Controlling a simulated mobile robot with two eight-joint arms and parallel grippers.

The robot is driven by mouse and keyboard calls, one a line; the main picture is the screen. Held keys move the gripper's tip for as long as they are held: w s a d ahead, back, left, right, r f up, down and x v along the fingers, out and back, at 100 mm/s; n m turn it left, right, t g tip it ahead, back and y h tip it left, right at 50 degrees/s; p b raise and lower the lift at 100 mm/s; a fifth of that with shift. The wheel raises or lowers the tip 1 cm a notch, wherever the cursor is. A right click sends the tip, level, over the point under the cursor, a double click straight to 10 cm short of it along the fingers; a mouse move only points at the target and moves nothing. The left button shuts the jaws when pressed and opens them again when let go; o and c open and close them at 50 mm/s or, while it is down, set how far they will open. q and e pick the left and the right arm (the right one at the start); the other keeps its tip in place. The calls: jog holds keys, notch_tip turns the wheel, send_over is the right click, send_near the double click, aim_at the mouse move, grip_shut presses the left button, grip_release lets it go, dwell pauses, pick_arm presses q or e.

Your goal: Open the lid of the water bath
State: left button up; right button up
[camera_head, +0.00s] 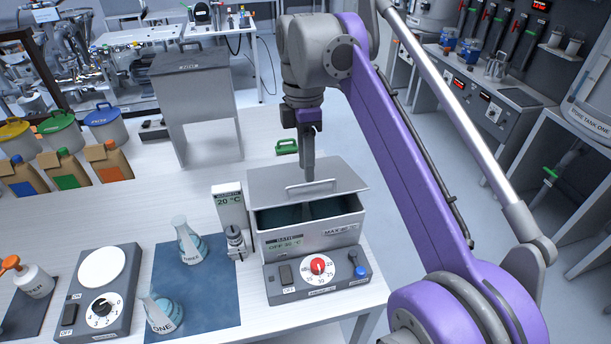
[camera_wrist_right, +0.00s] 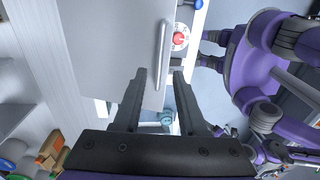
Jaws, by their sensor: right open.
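The water bath (camera_head: 312,240) is a grey box on the white table. Its flat grey lid (camera_head: 270,185) covers the back part, and an open gap at the front shows dark blue water (camera_head: 287,215). I cannot tell whether the lid is tilted up or slid back. The lid's bar handle (camera_head: 311,187) is on its top. My right gripper (camera_head: 308,176) points down just behind the handle, open. In the right wrist view the lid (camera_wrist_right: 105,45) fills the upper left, and the handle (camera_wrist_right: 162,52) reaches toward the gap between the open fingertips (camera_wrist_right: 160,75). Contact is unclear. My left gripper is not visible.
A control panel with a red knob (camera_head: 317,266) fronts the bath. Flasks (camera_head: 188,241) stand on a blue mat (camera_head: 205,285). A grey box on legs (camera_head: 191,85) stands behind. Pouches and tubs are at left.

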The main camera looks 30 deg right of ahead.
jog(key=shift+f, duration=1.3)
grip_shut()
dwell(0.5)
